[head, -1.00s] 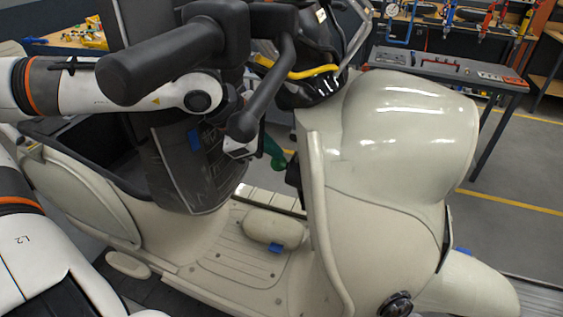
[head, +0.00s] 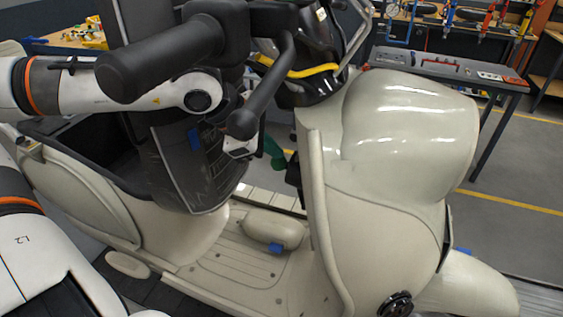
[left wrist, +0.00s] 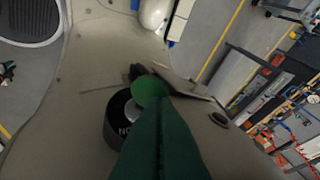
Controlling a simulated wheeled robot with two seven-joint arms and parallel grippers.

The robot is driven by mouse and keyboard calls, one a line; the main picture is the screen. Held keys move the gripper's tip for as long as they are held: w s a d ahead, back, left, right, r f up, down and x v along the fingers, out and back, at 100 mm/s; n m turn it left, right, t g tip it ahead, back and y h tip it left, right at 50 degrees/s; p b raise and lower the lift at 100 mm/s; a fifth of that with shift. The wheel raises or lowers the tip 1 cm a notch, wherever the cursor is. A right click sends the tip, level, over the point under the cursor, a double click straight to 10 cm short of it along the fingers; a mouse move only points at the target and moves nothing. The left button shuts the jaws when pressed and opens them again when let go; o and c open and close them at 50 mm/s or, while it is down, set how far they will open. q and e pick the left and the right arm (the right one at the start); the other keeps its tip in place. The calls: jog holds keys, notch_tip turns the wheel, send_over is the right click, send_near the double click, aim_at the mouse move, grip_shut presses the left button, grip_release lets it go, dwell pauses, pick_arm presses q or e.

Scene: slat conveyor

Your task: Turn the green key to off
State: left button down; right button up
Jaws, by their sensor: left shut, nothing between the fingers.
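The green key (left wrist: 149,91) has a bright round head and shows in the left wrist view, at a black ring-shaped lock (left wrist: 113,124) with white lettering. My left gripper (left wrist: 158,100) has dark green fingers. They are shut with nothing held, right at the key head and covering part of it and the lock. Whether they touch the key I cannot tell. In the head view my left gripper (head: 279,160) is partly hidden behind the handlebar and reaches toward the inner side of the scooter's front shield. The key cannot be made out clearly there. My right gripper is out of view.
The cream scooter (head: 400,130) fills the middle. Its black handlebar grip (head: 165,55) and lever (head: 268,92) stand close in front of my left arm. A grey workbench (head: 450,68) stands behind at right. Open floor lies right of the scooter.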

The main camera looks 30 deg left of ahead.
pick_arm(q)
jog(key=shift+f+b, duration=0.3)
dwell(0.5)
jog(key=shift+f+b, duration=0.45)
jog(key=shift+b, duration=0.1)
dwell(0.8)
jog(key=shift+r, duration=0.1)
jog(key=p+v, duration=0.1)
jog(key=v, duration=0.8)
jog(key=shift+w+r, duration=0.2)
jog(key=shift+w, duration=0.05)
dwell(0.5)
jog(key=shift+d, duration=0.15)
dwell(0.4)
